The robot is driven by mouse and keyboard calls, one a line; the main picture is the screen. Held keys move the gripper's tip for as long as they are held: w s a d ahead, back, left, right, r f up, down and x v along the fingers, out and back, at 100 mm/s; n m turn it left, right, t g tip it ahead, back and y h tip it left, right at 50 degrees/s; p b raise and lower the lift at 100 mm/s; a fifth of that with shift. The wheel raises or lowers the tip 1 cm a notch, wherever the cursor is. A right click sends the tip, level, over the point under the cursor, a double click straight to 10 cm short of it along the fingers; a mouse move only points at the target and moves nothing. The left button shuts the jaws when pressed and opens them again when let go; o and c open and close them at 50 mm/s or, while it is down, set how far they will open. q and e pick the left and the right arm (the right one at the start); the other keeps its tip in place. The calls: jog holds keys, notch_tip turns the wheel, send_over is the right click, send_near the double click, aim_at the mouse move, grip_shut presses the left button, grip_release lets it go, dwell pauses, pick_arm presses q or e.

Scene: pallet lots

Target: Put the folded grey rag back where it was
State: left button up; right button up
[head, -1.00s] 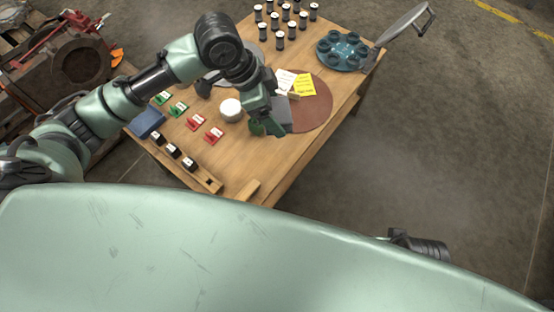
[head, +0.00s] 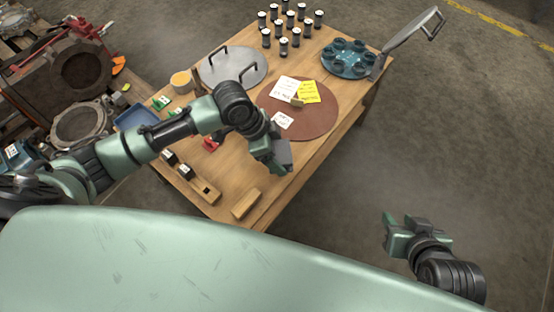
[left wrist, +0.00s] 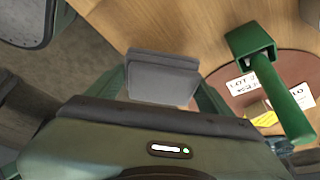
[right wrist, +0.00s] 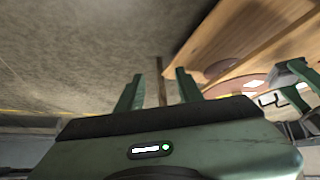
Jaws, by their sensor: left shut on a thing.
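The folded grey rag (head: 284,153) is in my left gripper (head: 272,152), above the table between the brown round mat (head: 322,122) and the table's front right edge. In the left wrist view the rag (left wrist: 163,77) lies flat between the two green fingers, with bare wood beyond it. The mat carries a white card (head: 284,89), a yellow card (head: 309,91), a small block (head: 297,102) and a smaller white card (head: 282,121). My right gripper (head: 403,222) is away from the table over the floor; its fingers (right wrist: 158,90) are apart with nothing between them.
A grey plate with handles (head: 232,66), a dark tray of cups (head: 349,60) with a raised lid (head: 412,40), and several capped jars (head: 283,47) stand farther back. A slotted wooden rail (head: 197,187) and a wooden block (head: 245,204) lie near the front edge. My left arm hides part of the table.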

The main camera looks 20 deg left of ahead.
pick_arm(q)
notch_tip(320, 180, down, 4)
jog(key=shift+r+b, duration=0.25)
jog(key=shift+b, duration=0.35)
jog(key=shift+f, duration=0.1)
pick_arm(e)
jog(key=w+a+r+t+y, duration=0.1)
jog(key=w+a+r+t, duration=0.1)
jog(key=w+r+t, duration=0.1)
jog(key=shift+w+r, duration=0.6)
jog(key=shift+w, duration=0.5)
